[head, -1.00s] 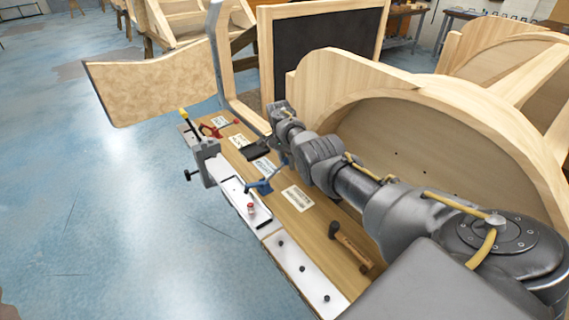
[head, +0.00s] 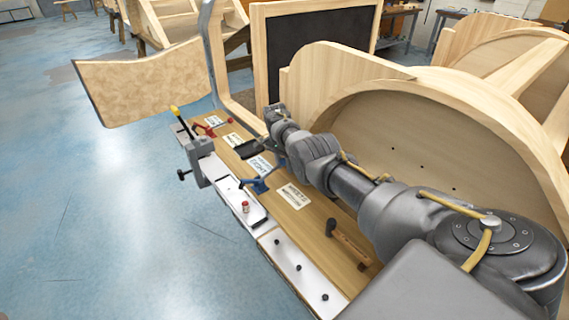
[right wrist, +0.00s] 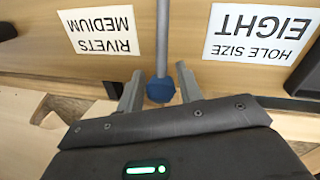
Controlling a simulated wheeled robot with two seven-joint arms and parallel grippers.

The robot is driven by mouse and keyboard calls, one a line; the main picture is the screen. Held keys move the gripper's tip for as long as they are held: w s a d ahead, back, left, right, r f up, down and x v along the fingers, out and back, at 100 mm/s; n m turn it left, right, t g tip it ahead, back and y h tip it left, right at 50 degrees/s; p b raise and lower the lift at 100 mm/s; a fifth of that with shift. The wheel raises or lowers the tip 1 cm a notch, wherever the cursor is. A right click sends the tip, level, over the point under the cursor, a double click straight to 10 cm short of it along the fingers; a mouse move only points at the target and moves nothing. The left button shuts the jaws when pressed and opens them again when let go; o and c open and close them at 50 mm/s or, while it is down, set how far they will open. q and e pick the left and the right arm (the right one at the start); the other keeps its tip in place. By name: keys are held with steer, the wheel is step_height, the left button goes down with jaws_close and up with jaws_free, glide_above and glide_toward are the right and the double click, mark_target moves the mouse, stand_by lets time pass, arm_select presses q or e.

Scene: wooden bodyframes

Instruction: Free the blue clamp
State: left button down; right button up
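The blue clamp (head: 259,185) is on the wooden bench along its near left part, with its arm reaching up and right toward my right gripper. In the right wrist view, a blue knob (right wrist: 160,91) on the end of a grey rod lies between the two fingers of my right gripper (right wrist: 159,84). The fingers are open, with a gap visible on each side of the knob. In the head view the fingertips are mostly hidden by my own wrist. My left gripper is not in view.
A red clamp (head: 208,128) and a grey vise (head: 200,160) stand farther along the bench. Paper labels (head: 292,195) and a dark tool (head: 247,149) lie on the wood. A wooden-handled tool (head: 348,242) is nearer. A large wooden frame (head: 420,130) stands right of the bench.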

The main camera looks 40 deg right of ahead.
steer(key=shift+o, duration=1)
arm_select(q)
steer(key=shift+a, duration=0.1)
arm_select(e)
steer(key=shift+r, duration=0.1)
steer(key=shift+w+r, duration=0.1)
steer(key=shift+r, duration=0.15)
steer(key=v, duration=1)
steer(key=shift+r, duration=0.15)
steer(key=shift+c, duration=0.3)
